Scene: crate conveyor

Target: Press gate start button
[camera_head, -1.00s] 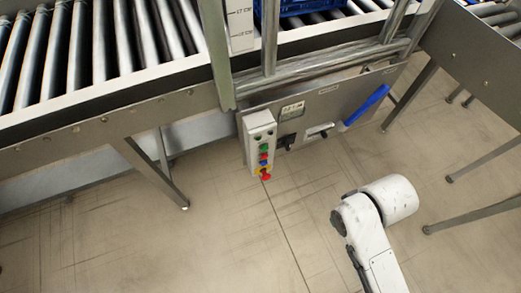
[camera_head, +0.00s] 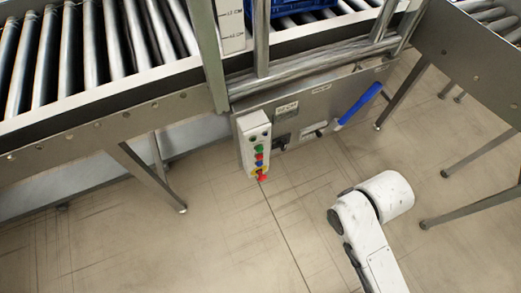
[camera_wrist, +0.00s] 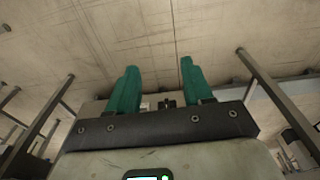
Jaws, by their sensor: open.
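The button box (camera_head: 251,132) is a narrow grey box on the front of the conveyor frame in the head view. It carries a column of small buttons: a green button (camera_head: 258,148), then red and blue ones, and a red knob on yellow (camera_head: 261,174) at the bottom. I cannot read which one is the gate start. My gripper (camera_wrist: 156,84) shows in the wrist view with two green fingers apart and nothing between them. In the head view only my white arm shows, right of and below the box, clear of it.
A roller conveyor (camera_head: 90,98) runs along the upper left. A blue crate (camera_head: 300,8) sits on it at the top. A blue handle (camera_head: 360,103) sticks out right of the box. Another conveyor (camera_head: 470,62) with legs stands at right. The floor (camera_head: 225,235) below the box is clear.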

